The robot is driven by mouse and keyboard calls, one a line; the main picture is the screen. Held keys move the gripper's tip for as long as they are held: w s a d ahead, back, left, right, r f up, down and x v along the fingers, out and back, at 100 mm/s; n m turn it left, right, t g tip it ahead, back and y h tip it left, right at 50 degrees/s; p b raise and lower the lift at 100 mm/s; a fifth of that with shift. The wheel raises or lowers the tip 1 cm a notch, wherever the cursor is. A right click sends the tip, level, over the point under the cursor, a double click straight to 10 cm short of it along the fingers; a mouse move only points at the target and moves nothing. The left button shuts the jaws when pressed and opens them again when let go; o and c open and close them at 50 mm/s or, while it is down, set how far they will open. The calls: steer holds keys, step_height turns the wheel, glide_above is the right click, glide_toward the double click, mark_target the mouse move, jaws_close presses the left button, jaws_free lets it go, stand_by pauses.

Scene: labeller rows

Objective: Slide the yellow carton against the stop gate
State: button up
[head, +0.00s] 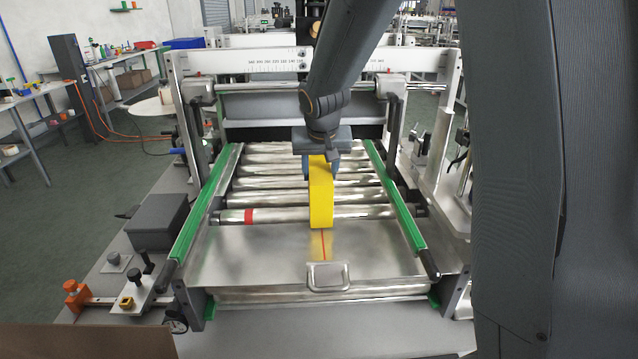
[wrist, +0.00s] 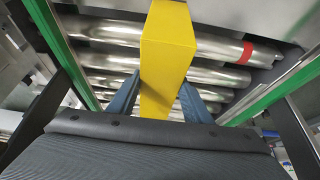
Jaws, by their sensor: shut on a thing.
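The yellow carton (head: 320,195) is a tall narrow block on the roller bed, near the middle between the green side rails. It also shows in the wrist view (wrist: 168,45), between my fingers. My gripper (head: 320,172) comes down from above and is shut on the carton, one blue finger on each side. In the wrist view my gripper (wrist: 158,100) has both fingers at the carton's sides. The carton's near end is close to the bare metal plate. I cannot tell for sure which part is the stop gate; a metal frame with a handle (head: 328,277) stands at the plate's near end.
Metal rollers (head: 275,184) lie between green rails, left (head: 205,200) and right (head: 397,200); one roller has a red band (head: 249,216). The metal plate (head: 255,245) is clear, with a red centre line. A dark box (head: 157,222) sits left. A crossbar (head: 240,62) spans behind.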

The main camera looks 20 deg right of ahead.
steer(key=s+a+b, duration=0.3)
steer(key=s, duration=1.2)
stand_by(2.8)
steer(key=shift+f+b, duration=0.25)
steer(key=shift+b, duration=0.25)
stand_by(0.4)
steer(key=shift+s+a, duration=0.15)
steer(key=shift+s, duration=0.65)
stand_by(0.7)
steer(key=o, duration=1)
steer(key=shift+r, duration=0.1)
